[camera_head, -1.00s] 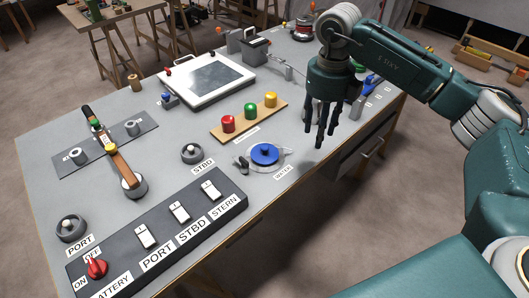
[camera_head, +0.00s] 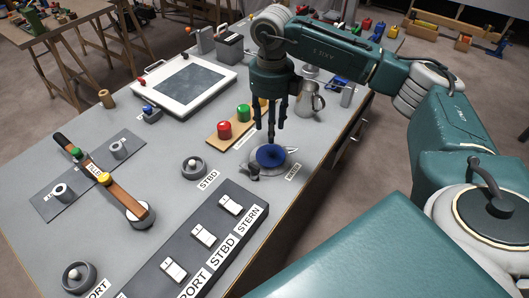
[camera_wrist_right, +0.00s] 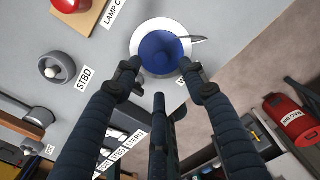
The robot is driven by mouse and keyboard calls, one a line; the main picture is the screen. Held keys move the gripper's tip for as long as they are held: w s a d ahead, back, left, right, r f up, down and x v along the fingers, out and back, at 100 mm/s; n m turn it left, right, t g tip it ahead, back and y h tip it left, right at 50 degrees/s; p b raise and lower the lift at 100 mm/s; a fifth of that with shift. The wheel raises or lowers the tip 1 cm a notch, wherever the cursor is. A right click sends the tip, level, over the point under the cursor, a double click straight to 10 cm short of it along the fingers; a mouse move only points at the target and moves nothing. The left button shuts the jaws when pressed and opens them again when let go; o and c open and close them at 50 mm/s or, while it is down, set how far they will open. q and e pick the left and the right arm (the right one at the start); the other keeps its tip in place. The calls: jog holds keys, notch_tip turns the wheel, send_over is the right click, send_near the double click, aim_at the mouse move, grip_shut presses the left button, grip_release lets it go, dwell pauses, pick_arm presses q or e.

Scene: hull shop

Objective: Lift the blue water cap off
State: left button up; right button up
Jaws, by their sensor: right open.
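The blue water cap (camera_head: 270,157) sits on a pale round fitting (camera_head: 288,165) near the table's right edge, beside a label. In the right wrist view the blue cap (camera_wrist_right: 161,52) lies in the upper middle, with the pale rim (camera_wrist_right: 143,33) around it. My right gripper (camera_head: 272,132) is open and points down just above the cap in the head view. In the wrist view its fingers (camera_wrist_right: 160,85) reach toward the near side of the cap, with nothing held between them. I cannot tell whether a finger touches the cap. My left gripper is not in view.
A wooden board with red (camera_head: 224,130) and green (camera_head: 243,112) lamp caps stands close behind. A metal mug (camera_head: 310,100) is right of my gripper. The dark switch panel (camera_head: 205,240) lies in front, the STBD knob (camera_head: 194,167) to the left.

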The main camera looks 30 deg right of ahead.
aim_at(270, 148)
notch_tip(270, 148, down, 3)
jog(key=shift+s+d+r, duration=0.1)
jog(key=shift+s+d, duration=0.05)
jog(key=shift+f+p, duration=0.3)
jog(key=shift+p, duration=0.05)
notch_tip(270, 148, down, 4)
jog(key=shift+s+r+p, duration=0.1)
jog(key=shift+r+p, duration=0.1)
jog(key=shift+p, duration=0.4)
jog(key=shift+f, duration=0.5)
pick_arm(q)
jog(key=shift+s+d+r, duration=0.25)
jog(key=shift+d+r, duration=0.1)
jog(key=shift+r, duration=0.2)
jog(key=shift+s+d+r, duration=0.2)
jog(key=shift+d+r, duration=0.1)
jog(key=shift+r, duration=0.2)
pick_arm(e)
grip_shut()
